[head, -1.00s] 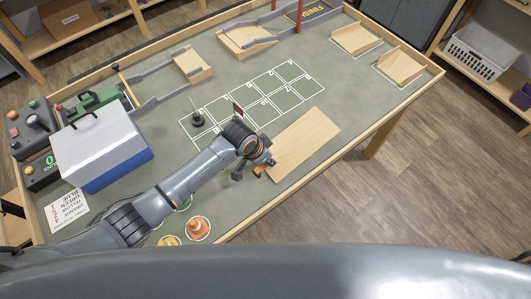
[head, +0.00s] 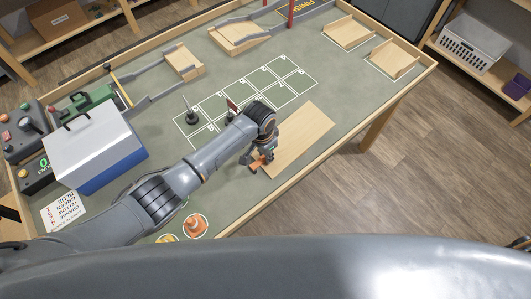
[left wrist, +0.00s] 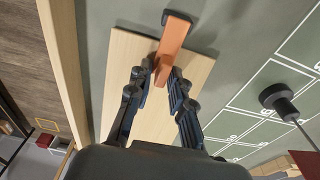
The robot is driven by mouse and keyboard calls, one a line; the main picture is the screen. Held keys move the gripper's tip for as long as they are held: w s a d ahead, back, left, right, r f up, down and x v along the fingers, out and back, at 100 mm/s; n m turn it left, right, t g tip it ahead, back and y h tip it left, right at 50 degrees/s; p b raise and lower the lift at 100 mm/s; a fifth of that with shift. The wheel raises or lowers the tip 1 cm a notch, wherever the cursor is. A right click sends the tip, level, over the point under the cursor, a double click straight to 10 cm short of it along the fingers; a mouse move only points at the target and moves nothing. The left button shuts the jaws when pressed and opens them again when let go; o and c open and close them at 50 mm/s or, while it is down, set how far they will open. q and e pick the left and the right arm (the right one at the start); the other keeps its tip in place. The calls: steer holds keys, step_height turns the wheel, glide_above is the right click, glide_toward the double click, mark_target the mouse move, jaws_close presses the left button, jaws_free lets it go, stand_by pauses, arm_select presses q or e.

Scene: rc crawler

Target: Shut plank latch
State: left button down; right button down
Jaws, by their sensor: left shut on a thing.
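The light wooden plank (head: 302,138) lies flat on the green table top near its front edge. An orange latch bar (head: 257,164) sits at the plank's near left end. In the left wrist view, the orange latch bar (left wrist: 174,40) lies across one end of the plank (left wrist: 125,75) and has a dark end piece that reaches past the plank's edge. My left gripper (head: 256,158) is shut on the latch bar, and its two fingers (left wrist: 163,76) lie on either side of it in the wrist view. My right gripper is not in view.
A white and blue box (head: 95,150) stands at the left of the table. Wooden ramps (head: 346,33) stand at the back right.

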mark_target(263, 156)
arm_select(q)
steer(key=c, duration=1.4)
jaws_free()
steer(key=shift+r, duration=0.1)
step_height(263, 156, up, 12)
steer(key=shift+s+a, duration=0.3)
steer(key=shift+a, duration=0.15)
steer(key=shift+f, duration=0.2)
